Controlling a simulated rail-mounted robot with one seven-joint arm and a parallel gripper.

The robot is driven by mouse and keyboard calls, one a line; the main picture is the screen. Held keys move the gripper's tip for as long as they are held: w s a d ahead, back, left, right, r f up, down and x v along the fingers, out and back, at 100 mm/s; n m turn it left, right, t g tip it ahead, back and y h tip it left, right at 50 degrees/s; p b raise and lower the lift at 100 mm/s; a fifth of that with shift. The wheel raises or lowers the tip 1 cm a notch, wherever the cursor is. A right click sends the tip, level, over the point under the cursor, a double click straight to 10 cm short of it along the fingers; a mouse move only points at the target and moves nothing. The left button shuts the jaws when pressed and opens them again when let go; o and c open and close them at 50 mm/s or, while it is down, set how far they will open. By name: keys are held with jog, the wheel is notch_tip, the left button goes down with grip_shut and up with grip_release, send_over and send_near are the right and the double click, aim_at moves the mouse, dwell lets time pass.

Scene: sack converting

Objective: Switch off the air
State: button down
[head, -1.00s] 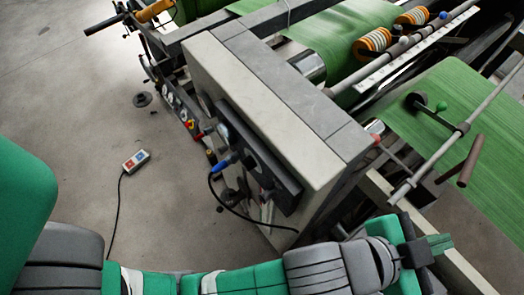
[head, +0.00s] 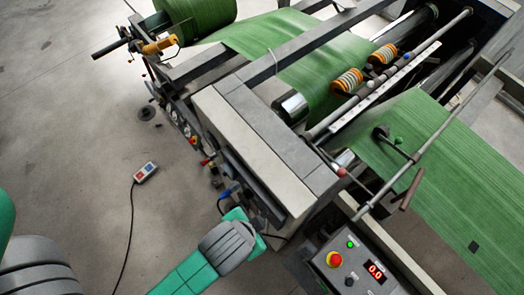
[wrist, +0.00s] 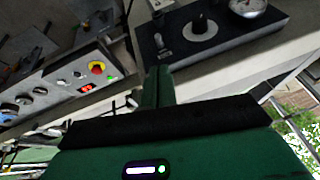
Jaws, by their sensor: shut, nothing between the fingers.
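The dark panel (wrist: 215,35) on the machine's side fills the top of the wrist view. It carries a round gauge (wrist: 248,7), a black knob on a pale disc (wrist: 200,28) and a small pale-tipped fitting (wrist: 160,42). No label is readable, so I cannot tell which part is the air switch. My gripper (wrist: 157,88) is shut and empty, its green fingers pointing at the panel's lower left edge, just below the small fitting; contact cannot be told. In the head view the panel (head: 248,186) is seen edge-on, with a blue hose connector (head: 228,192) beside it.
A control console (head: 350,262) with a red stop button, a green lamp and a red 0.0 display stands right of my arm; it also shows in the wrist view (wrist: 60,98). A pendant (head: 146,172) with a cable lies on the open floor at left. Green fabric (head: 440,150) crosses the machine.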

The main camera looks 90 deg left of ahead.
aim_at(265, 216)
jog(key=x, duration=1)
jog(key=shift+f, duration=0.1)
